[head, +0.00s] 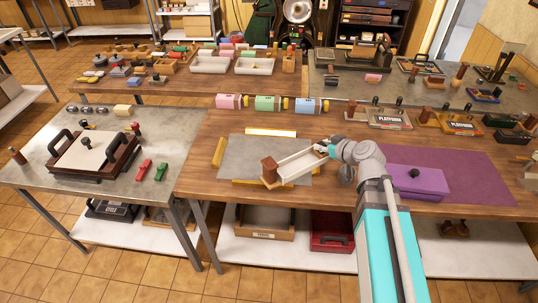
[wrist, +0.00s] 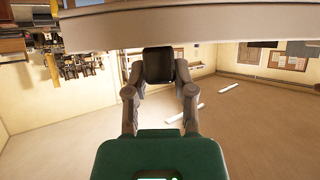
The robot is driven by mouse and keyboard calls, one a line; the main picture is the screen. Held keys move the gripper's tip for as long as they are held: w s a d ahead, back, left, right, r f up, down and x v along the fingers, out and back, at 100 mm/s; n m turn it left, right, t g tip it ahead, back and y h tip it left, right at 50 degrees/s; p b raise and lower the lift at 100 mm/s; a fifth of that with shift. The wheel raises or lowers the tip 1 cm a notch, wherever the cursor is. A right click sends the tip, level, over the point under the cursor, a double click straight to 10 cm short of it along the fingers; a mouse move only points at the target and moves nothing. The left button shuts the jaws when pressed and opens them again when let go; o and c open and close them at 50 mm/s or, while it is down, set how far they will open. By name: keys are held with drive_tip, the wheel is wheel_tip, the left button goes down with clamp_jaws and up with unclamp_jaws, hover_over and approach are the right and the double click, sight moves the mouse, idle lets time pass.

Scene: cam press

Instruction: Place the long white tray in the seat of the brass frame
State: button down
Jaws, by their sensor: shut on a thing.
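The long white tray (head: 297,166) slants over the grey mat on the middle table, its near-left end beside a brown wooden block (head: 269,168). I cannot tell whether it touches the block or the mat. My gripper (head: 326,148) is shut on the tray's far-right end. In the wrist view the tray's pale side (wrist: 230,25) crosses the top, and the gripper (wrist: 158,62) meets its lower edge. Brass-yellow bars, at the left (head: 218,152), back (head: 270,132) and front (head: 250,182), border the grey mat (head: 245,152). The frame's right side is partly hidden by the tray and arm.
A purple box (head: 415,181) stands on a purple mat to the right of my arm. Pink, green and blue blocks (head: 268,103) line the table's back. Fixtures marked PLATFORM (head: 390,119) stand back right. A side table (head: 50,180) with a lidded press is at left.

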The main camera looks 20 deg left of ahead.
drive_tip(key=shift+a, duration=0.25)
drive_tip(key=w+a+n+g+y, duration=0.1)
drive_tip(key=a, duration=0.5)
drive_tip(key=shift+w+a+r, duration=0.15)
drive_tip(key=shift+w+a, duration=0.25)
drive_tip(key=w+a+f+b, duration=0.2)
drive_tip(key=w+f+b, duration=0.1)
drive_tip(key=w+a+f+b, duration=0.5)
drive_tip(key=w+a+f, duration=0.1)
drive_tip(key=w, duration=0.1)
drive_tip(key=shift+a+b, duration=0.15)
drive_tip(key=shift+b, duration=0.25)
drive_tip(key=shift+w+f, duration=0.1)
